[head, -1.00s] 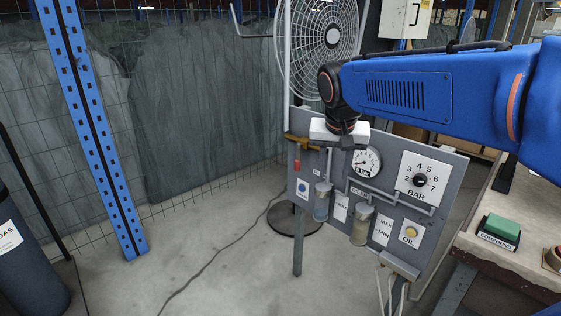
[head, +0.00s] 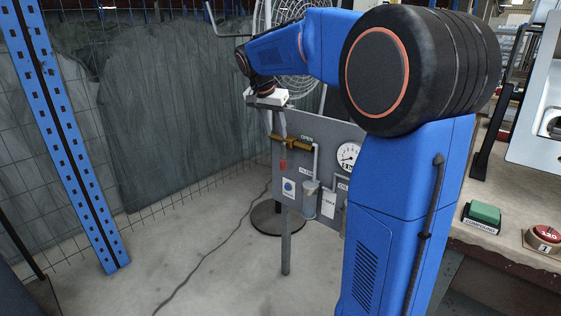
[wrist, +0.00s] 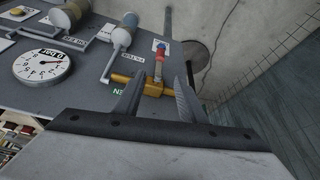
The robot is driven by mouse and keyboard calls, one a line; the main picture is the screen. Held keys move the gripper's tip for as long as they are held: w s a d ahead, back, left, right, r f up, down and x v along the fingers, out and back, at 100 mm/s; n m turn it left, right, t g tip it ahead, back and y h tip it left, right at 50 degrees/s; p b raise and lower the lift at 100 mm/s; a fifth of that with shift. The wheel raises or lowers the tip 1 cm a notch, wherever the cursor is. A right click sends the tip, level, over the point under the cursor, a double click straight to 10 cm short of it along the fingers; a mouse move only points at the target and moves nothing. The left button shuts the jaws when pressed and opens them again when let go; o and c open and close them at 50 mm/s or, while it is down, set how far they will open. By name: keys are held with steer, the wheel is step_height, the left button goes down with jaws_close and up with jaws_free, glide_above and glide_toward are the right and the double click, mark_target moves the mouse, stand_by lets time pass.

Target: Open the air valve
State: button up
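The air valve (head: 292,143) is a brass fitting at the upper left corner of a grey panel. Its lever, with a red end (head: 283,164), hangs down. In the wrist view the brass valve (wrist: 150,85) lies near my fingertips, and its lever (wrist: 159,58) points away from me. My gripper (wrist: 161,80) is open, with one finger on either side of the lever's line. In the head view my gripper (head: 277,133) reaches down from above to the valve. I cannot tell whether a finger touches it. The OPEN label (head: 305,137) is partly covered in the wrist view.
The grey panel (head: 325,140) carries a pressure gauge (head: 348,155) and glass bowls. A fan (head: 290,85) stands behind it. A wire fence (head: 180,110) and a blue post (head: 70,130) are to the left.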

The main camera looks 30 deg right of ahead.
mark_target(283, 157)
steer(key=x, duration=1.5)
steer(key=shift+w+d+f, duration=0.1)
steer(key=shift+d+f, duration=0.05)
steer(key=shift+f, duration=0.2)
jaws_close()
